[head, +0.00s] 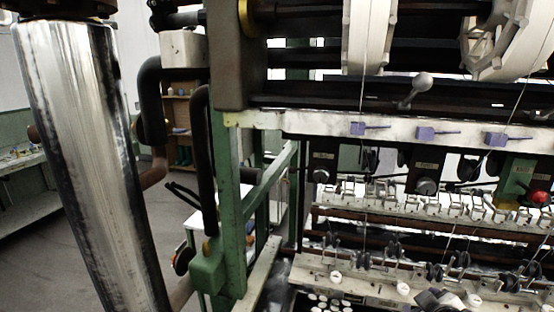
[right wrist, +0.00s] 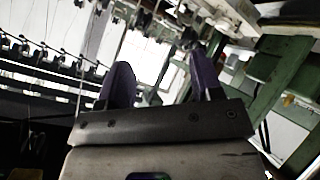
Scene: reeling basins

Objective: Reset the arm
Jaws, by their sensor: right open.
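My right gripper (right wrist: 160,62) shows in the right wrist view. Its two purple fingers stand apart, with no object held between them. Behind the fingers are the white and green frame parts of the reeling machine, tilted in this view. In the head view the reeling machine (head: 232,190) has a green upright frame and fills the middle and right. I cannot clearly make out either gripper in the head view, and my left gripper is not in sight.
White reels (head: 368,35) hang at the top of the machine. A pale rail (head: 390,127) carries several purple clips, with thin threads running down. Rows of small guides and white buttons lie lower right. A bench (head: 28,190) stands far left, with open floor (head: 50,255) before it.

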